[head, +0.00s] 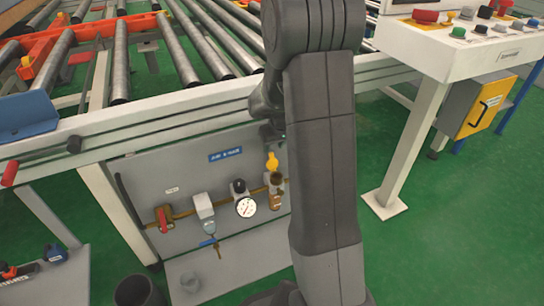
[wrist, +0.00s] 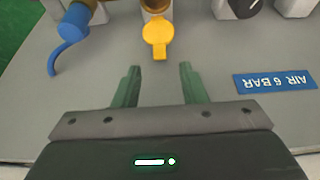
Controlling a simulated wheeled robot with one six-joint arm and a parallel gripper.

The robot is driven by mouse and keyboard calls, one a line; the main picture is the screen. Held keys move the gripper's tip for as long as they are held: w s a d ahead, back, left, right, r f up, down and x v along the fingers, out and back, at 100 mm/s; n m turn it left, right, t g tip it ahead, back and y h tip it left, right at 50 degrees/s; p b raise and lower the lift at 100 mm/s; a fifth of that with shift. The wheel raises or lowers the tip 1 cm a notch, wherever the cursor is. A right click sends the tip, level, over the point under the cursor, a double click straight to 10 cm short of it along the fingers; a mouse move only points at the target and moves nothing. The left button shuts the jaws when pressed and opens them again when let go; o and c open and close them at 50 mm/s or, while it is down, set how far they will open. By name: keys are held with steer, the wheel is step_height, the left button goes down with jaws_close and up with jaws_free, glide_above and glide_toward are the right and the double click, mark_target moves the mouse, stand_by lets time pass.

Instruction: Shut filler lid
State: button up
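The yellow filler lid (head: 272,162) stands up above the brass filler body (head: 276,198) on the grey air panel (head: 140,180); it looks open. In the wrist view, upside down, the lid (wrist: 158,36) hangs from the brass body (wrist: 155,6) near the top middle. My gripper (wrist: 158,72) is open and empty, its two green fingers apart. The lid lies ahead of the gap between the fingertips, and I see no contact. In the head view my arm hides most of the gripper and the panel's right part.
A pressure gauge (head: 245,207), a filter bowl (head: 204,208) and a red-handled valve (head: 163,217) sit left of the filler. A blue "AIR 6 BAR" label (wrist: 275,80) is beside my gripper. The conveyor frame (head: 190,112) overhangs the panel. Green floor (head: 450,230) is clear at right.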

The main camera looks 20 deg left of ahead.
mark_target(271, 154)
steer(key=b+x, duration=0.1)
steer(key=x, duration=0.4)
steer(key=shift+a+f, duration=0.1)
jaws_close()
